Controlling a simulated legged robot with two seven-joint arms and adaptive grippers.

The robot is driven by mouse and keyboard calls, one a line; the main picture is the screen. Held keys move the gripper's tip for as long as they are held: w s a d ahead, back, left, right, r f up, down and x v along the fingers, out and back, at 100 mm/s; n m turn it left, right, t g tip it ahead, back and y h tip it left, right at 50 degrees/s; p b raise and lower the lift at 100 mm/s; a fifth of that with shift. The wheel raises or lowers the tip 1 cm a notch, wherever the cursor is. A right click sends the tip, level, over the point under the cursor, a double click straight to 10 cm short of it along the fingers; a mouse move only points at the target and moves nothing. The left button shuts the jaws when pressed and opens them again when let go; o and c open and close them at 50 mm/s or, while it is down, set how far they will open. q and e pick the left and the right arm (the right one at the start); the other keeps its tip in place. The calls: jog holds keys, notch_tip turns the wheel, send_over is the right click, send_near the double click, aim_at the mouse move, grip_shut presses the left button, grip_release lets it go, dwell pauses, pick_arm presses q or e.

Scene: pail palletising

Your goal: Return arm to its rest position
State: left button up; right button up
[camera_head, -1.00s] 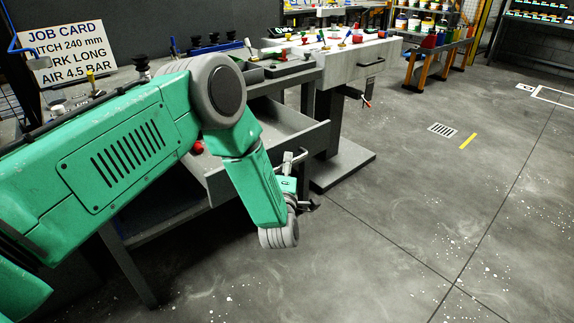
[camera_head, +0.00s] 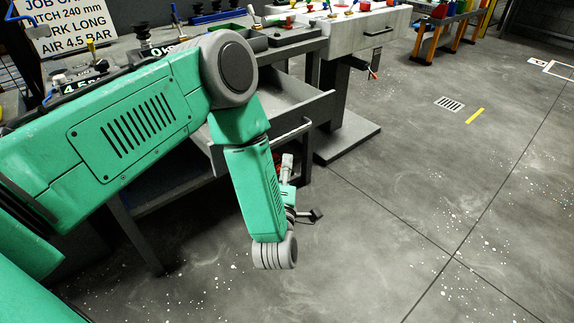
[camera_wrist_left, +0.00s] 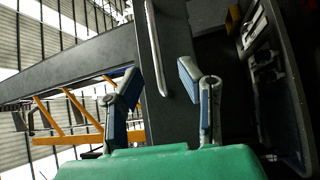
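My green left arm reaches in from the left in the head view and bends down in front of the workbench. My left gripper (camera_head: 312,214) shows small beyond the grey wrist joint, partly hidden by it, below the open drawer's handle (camera_head: 292,133). In the left wrist view my left gripper (camera_wrist_left: 158,82) has its two fingers apart with nothing held between them. A light metal handle bar (camera_wrist_left: 154,40) on a dark panel shows beyond the fingers; I cannot tell the distance. My right gripper is in neither view.
The workbench's grey drawer (camera_head: 325,112) stands open close to my left arm. A pale cabinet (camera_head: 365,40) on a floor plate (camera_head: 345,142) stands behind it. A job card (camera_head: 75,25) is at the upper left.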

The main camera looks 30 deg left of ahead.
pick_arm(q)
jog(key=s+d+f+m+g+h+p, duration=0.1)
jog(key=s+d+f+m+g+h, duration=0.1)
jog(key=s+f+m+g+h, duration=0.9)
jog(key=s+a+f+m+g+y, duration=0.1)
jog(key=s+m, duration=0.4)
jog(key=s, duration=0.6)
jog(key=s+a+f+m+g+y, duration=0.2)
jog(key=s+m+g, duration=0.3)
jog(key=s, duration=0.6)
jog(key=shift+a+f+y+p, duration=0.3)
jog(key=shift+f+y, duration=0.05)
jog(key=shift+y, duration=0.05)
